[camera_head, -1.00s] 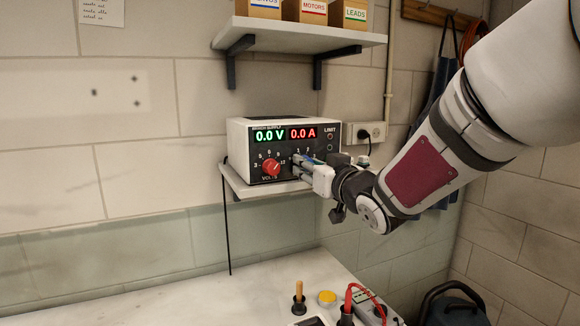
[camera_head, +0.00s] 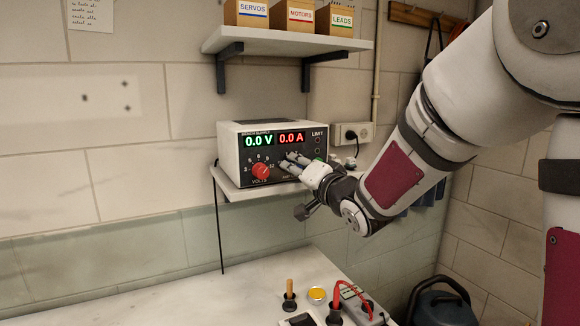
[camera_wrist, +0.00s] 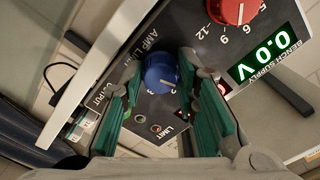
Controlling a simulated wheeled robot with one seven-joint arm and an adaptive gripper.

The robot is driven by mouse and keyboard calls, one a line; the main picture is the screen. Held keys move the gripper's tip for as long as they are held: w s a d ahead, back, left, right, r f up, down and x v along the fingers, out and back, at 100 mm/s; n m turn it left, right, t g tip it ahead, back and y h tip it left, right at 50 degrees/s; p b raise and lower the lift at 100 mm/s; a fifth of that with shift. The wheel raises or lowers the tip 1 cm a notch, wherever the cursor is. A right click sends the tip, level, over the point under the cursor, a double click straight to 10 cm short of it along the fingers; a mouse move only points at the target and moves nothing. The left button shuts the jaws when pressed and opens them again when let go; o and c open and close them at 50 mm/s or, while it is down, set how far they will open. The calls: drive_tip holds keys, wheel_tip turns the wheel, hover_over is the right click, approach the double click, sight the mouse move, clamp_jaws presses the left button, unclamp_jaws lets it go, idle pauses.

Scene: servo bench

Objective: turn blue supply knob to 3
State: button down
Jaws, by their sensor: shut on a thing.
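The bench supply (camera_head: 228,150) sits on a small wall shelf, its displays reading 0.0 V and 0.0 A. Its blue knob (camera_wrist: 160,72), beside the AMP LIMIT label, lies between my green-padded fingers in the wrist view. My gripper (camera_head: 291,161) reaches the right part of the panel and is shut on this knob; it also shows in the wrist view (camera_wrist: 158,82). In the head view my fingers hide most of the blue knob.
The red volts knob (camera_head: 261,171) is left of my fingers; it also shows in the wrist view (camera_wrist: 233,8). Above is a shelf (camera_head: 290,43) with labelled boxes. Below, a pale bench (camera_head: 190,300) holds a yellow button (camera_head: 317,294) and red lead (camera_head: 350,288).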

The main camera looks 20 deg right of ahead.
drive_tip(key=shift+m+p, duration=5.85)
drive_tip(key=shift+m, duration=2.75)
drive_tip(key=c, duration=1.2)
unclamp_jaws()
drive_tip(key=shift+s, duration=0.1)
drive_tip(key=s, duration=0.4)
drive_tip(key=s+d, duration=0.1)
drive_tip(key=s, duration=0.2)
drive_tip(key=s+d, duration=0.1)
drive_tip(key=s, duration=0.3)
drive_tip(key=shift+s+d, duration=0.2)
drive_tip(key=shift+s, duration=0.1)
